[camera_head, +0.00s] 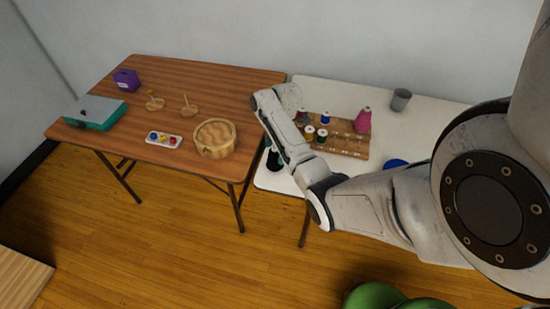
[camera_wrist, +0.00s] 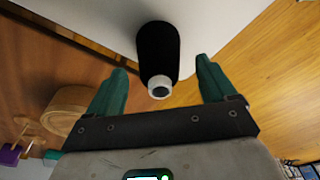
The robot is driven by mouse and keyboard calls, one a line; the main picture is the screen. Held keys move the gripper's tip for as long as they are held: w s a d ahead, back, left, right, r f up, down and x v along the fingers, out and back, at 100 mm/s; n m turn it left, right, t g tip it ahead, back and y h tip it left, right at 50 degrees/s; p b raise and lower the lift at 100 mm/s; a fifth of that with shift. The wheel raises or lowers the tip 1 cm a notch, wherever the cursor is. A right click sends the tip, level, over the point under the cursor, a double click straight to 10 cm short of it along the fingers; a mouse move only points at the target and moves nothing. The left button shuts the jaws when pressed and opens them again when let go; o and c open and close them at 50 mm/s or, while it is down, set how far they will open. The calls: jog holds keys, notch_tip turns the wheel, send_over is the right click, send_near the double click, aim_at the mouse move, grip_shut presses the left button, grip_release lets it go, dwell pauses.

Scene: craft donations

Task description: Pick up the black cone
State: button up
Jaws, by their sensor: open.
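The black cone (camera_wrist: 158,45) is in the wrist view, with its pale, open tip toward my gripper. It appears between the two green fingers of my gripper (camera_wrist: 162,64), which are spread apart with a gap on each side of it. No finger visibly touches it. In the head view the black cone (camera_head: 273,161) is a dark shape near the left edge of the white table, partly hidden by my arm. A bit of my green gripper (camera_head: 267,143) shows just above it; the rest is hidden.
The white table (camera_head: 340,92) also holds a wooden thread rack (camera_head: 350,147) with spools, a pink cone (camera_head: 363,120), a grey cup (camera_head: 400,100) and a blue round item (camera_head: 396,163). The brown table (camera_head: 200,75) at left holds a round wooden box (camera_head: 215,138) and several craft things.

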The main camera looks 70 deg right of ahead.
jog(key=shift+w+a+f, duration=0.1)
jog(key=shift+w+f, duration=0.05)
jog(key=shift+f, duration=0.8)
jog(key=c, duration=1.2)
